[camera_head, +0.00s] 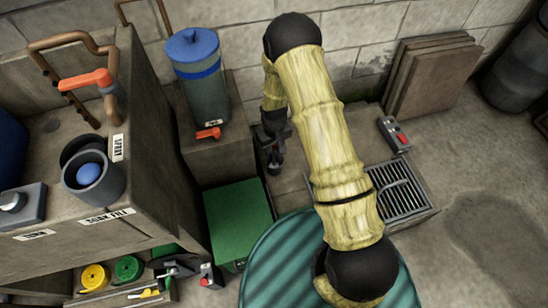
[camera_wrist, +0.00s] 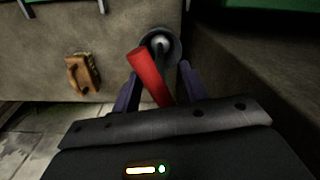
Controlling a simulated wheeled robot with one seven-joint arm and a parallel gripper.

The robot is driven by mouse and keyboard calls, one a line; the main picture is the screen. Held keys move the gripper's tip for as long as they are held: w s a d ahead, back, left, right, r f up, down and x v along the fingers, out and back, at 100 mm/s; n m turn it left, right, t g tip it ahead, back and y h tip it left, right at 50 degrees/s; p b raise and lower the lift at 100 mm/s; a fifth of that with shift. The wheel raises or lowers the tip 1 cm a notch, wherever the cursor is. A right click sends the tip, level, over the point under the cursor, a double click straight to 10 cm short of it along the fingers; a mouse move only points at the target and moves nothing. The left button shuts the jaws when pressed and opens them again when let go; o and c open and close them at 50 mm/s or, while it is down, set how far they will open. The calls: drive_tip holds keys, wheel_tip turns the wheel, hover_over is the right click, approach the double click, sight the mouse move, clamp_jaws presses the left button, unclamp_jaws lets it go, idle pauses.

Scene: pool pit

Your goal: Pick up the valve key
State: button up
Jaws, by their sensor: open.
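My gripper (camera_head: 274,163) is at the end of the bamboo-like arm, low in front of the block wall and right of the blue-lidded canister. In the wrist view its two dark fingers (camera_wrist: 158,76) are open and apart. A red bar with a grey stem, which looks like the valve key (camera_wrist: 149,76), stands tilted between them. Its far end meets a round grey fitting (camera_wrist: 160,44) by the concrete face. I cannot tell if a finger touches it. In the head view I cannot make out this key.
The canister (camera_head: 199,72) with a red tap stands left of my gripper, a green box (camera_head: 238,215) below it. A floor grate (camera_head: 400,196) and a grey box with a red button (camera_head: 393,134) are at right. A brush (camera_wrist: 84,74) hangs on the concrete face.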

drive_tip(key=shift+c, duration=0.4)
clamp_jaws()
wheel_tip(320, 180, up, 10)
drive_tip(key=p, duration=0.4)
drive_tip(key=shift+d, duration=0.1)
idle(0.3)
